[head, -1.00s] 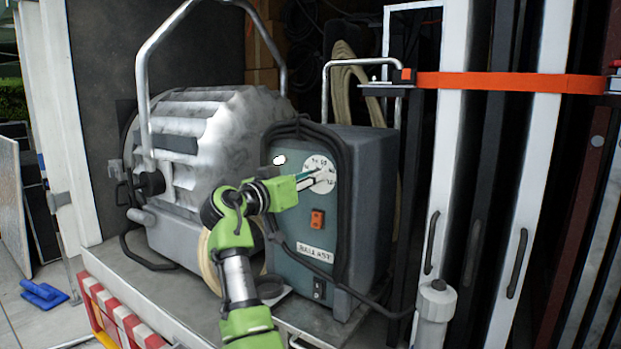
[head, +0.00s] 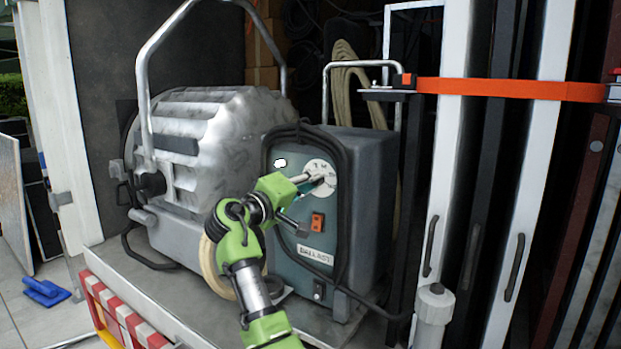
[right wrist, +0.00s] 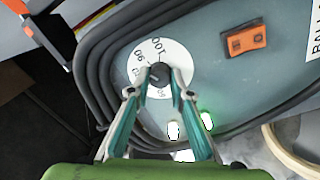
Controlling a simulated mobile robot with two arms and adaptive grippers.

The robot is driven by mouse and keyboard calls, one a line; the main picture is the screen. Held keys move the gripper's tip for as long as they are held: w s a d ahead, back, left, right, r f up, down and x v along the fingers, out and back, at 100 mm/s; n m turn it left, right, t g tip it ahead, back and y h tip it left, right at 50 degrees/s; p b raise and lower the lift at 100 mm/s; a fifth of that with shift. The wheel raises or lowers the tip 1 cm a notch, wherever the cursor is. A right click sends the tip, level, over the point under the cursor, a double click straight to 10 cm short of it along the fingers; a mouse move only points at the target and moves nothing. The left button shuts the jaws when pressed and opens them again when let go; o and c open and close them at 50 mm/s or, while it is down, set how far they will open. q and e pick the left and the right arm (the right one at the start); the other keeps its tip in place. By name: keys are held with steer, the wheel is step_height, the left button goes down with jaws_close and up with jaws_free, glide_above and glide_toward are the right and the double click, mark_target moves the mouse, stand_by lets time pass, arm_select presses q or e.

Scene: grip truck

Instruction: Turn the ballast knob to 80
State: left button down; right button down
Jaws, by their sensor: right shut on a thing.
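The ballast box (head: 375,195) stands on the truck bed with a teal front panel. Its white dial (head: 318,164) is on the upper part of that panel. In the right wrist view the dial (right wrist: 172,47) shows 100 at the top and 90 at the left; other numbers are partly hidden by the fingers. The dark ballast knob (right wrist: 160,72) sits at the dial's centre, between the fingertips. My right gripper (right wrist: 161,80) is shut on the knob; the head view also shows it (head: 312,181) at the dial. My left gripper is not in view.
An orange switch (head: 317,222) and a BALLAST label lie below the dial. A black cable (head: 345,215) loops around the panel. A large silver lamp (head: 205,140) stands to the left. White posts with an orange strap (head: 520,88) are on the right.

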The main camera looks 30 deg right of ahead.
steer(key=shift+d+r+n+p, duration=0.1)
steer(key=shift+n+p, duration=1.75)
steer(key=shift+n, duration=1.35)
steer(key=c, duration=2.1)
jaws_free()
steer(key=shift+o, duration=1.4)
steer(key=shift+d, duration=0.1)
